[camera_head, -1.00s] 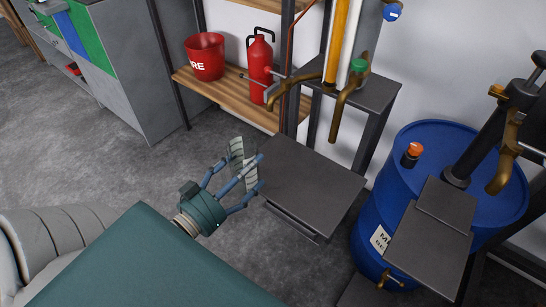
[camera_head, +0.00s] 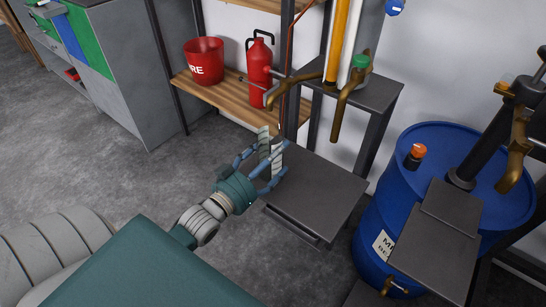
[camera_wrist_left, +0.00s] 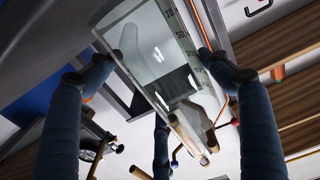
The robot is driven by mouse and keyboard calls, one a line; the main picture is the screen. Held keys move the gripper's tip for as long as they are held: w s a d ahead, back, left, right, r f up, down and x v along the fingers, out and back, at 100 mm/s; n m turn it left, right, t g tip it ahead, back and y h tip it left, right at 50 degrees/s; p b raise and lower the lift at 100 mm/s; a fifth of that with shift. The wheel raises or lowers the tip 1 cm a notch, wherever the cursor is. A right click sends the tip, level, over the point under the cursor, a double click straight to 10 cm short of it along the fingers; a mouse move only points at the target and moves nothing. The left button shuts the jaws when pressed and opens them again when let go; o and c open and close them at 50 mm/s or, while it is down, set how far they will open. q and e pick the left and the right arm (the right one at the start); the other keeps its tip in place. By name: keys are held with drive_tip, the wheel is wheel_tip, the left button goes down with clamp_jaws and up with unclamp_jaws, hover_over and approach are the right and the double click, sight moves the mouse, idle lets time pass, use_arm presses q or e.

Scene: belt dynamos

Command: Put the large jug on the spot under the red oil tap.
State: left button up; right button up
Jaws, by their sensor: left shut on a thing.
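A clear jug (camera_wrist_left: 150,50) with dark scale marks fills the upper middle of the left wrist view, between my blue fingers. My left gripper (camera_head: 270,157) is shut on it; the jug is hard to make out in the head view. The gripper is at the left rear edge of a dark metal plate (camera_head: 318,195). Above that plate, brass spouts hang from a dark stand. The left spout (camera_head: 293,86) shows no clear red handle; the right spout (camera_head: 343,103) has a green knob (camera_head: 360,63). I cannot make out the spot. My right gripper is out of view.
A blue drum (camera_head: 380,205) with an orange-capped fitting (camera_head: 415,155) stands at the right. Grey floor lies open at the left.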

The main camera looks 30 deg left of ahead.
use_arm(q)
drive_tip(key=o, duration=1.4)
drive_tip(key=shift+r, duration=0.1)
drive_tip(key=s, duration=0.4)
drive_tip(key=s+p, duration=0.1)
drive_tip(key=s, duration=0.3)
drive_tip(key=s+a, duration=0.1)
drive_tip(key=s, duration=0.3)
drive_tip(key=shift+p, duration=0.35)
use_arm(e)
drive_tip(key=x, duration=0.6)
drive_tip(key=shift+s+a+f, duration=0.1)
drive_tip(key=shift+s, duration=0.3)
